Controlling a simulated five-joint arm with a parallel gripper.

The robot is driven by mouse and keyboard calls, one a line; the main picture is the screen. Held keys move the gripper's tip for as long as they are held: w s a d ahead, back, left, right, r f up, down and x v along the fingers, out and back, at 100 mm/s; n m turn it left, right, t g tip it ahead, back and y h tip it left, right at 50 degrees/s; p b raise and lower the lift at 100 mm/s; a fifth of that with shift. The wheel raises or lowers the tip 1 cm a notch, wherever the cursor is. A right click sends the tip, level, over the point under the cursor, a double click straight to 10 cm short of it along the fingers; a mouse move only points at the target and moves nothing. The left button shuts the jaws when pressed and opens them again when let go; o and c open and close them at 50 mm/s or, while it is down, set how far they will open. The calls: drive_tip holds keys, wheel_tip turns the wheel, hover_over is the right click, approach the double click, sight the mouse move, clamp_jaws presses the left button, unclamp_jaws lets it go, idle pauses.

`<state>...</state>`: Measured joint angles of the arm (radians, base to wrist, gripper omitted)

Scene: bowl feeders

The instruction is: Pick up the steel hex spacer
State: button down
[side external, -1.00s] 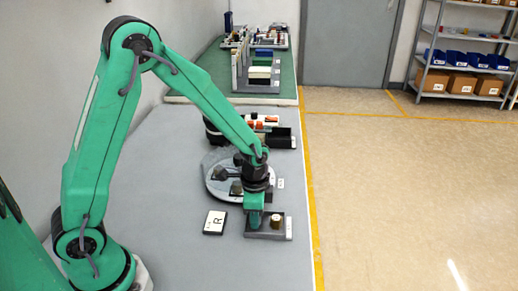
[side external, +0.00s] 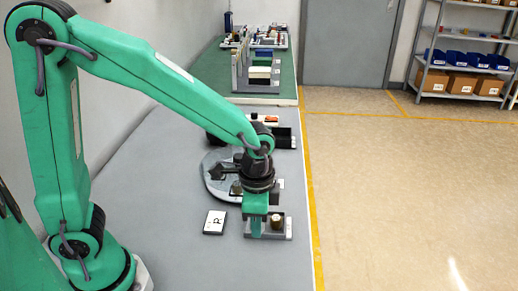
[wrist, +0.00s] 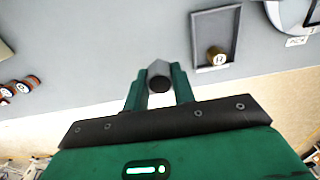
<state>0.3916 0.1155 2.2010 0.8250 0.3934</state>
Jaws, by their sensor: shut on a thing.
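The steel hex spacer (wrist: 159,72) is a grey six-sided piece with a dark round end in the wrist view. My gripper (wrist: 159,90) is shut on it, with one green finger on each side. In the side view my gripper (side external: 255,228) is in front of the left part of a small grey tray (side external: 289,228); the spacer cannot be made out there. A brass-coloured piece (side external: 277,223) stands in the tray, and also shows in the wrist view (wrist: 216,55). In the wrist view the tray (wrist: 196,40) lies up and right of the held spacer.
A card marked R (side external: 215,222) lies left of the tray. A round grey feeder disc (side external: 215,181) with dark blocks is behind my gripper. A black bin (side external: 284,138) stands farther back. The grey table (side external: 170,240) is bare at the front left.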

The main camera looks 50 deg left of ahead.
drive_tip(key=shift+s+d+r, duration=0.3)
drive_tip(key=shift+s+d, duration=0.05)
drive_tip(key=shift+d, duration=0.05)
idle(0.4)
